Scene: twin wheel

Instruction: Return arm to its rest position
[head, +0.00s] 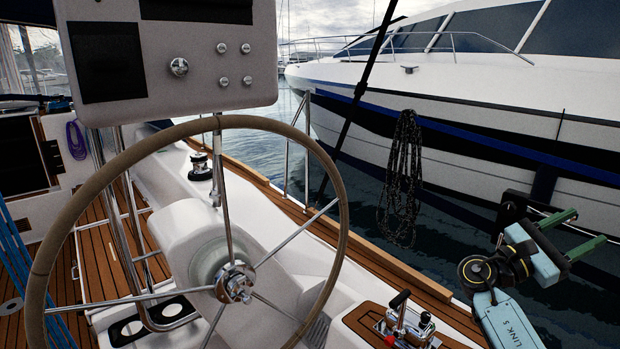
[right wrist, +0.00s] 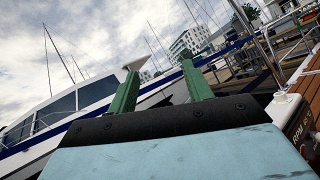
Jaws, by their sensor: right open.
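My right gripper (head: 580,232) is at the right side of the head view, raised over the water beyond the deck edge. Its two green fingers are apart with nothing between them. In the right wrist view the same open fingers (right wrist: 160,88) point up toward sky, masts and a neighbouring boat. The gripper touches nothing that I can see. My left gripper is not in either view.
A large steering wheel (head: 345,215) stands at the left and centre, below an instrument panel (head: 205,85). A lever control (head: 402,320) sits low on the deck, left of my right arm. A coiled dark rope (head: 402,180) hangs beyond. A white yacht (head: 480,100) lies alongside.

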